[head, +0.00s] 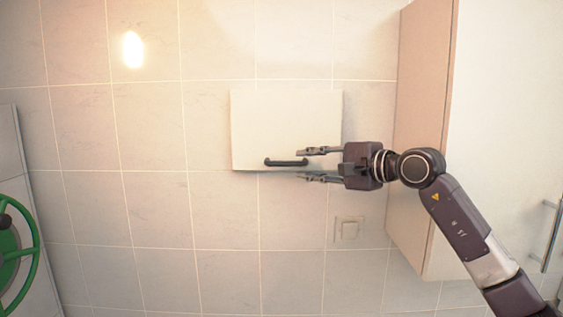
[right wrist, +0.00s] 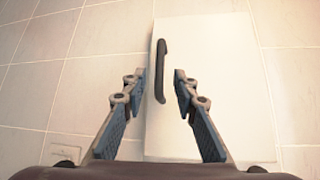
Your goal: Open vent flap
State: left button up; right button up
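The vent flap (head: 286,122) is a pale rectangular panel on the tiled wall in the head view, with a dark bar handle (head: 286,162) near its lower edge. My right gripper (head: 312,165) is open just to the right of the handle, one finger above the handle's line and one below. In the right wrist view the flap (right wrist: 212,60) lies ahead and its handle (right wrist: 161,70) shows between the two open fingers (right wrist: 158,82). I cannot tell whether a finger touches the handle. My left gripper is not in view.
A large pale cabinet (head: 425,130) juts out at the right, close to my right arm, with a metal handle (head: 550,235). A small square switch plate (head: 349,230) sits below the gripper. A green wheel (head: 18,255) is at the lower left. The wall left of the flap is clear.

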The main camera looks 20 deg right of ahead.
aim_at(290, 164)
jog(key=shift+w+a+r+p, duration=0.1)
jog(key=shift+w+a+p, duration=0.7)
jog(key=shift+w, duration=0.25)
jog(key=x, duration=0.2)
jog(key=p+x, duration=0.1)
jog(key=shift+w+a+f, duration=0.15)
jog(key=shift+w+f, duration=0.1)
jog(key=shift+w, duration=0.05)
jog(key=shift+w+f, duration=0.1)
jog(key=shift+w, duration=0.1)
jog(key=shift+s, duration=0.1)
grip_shut()
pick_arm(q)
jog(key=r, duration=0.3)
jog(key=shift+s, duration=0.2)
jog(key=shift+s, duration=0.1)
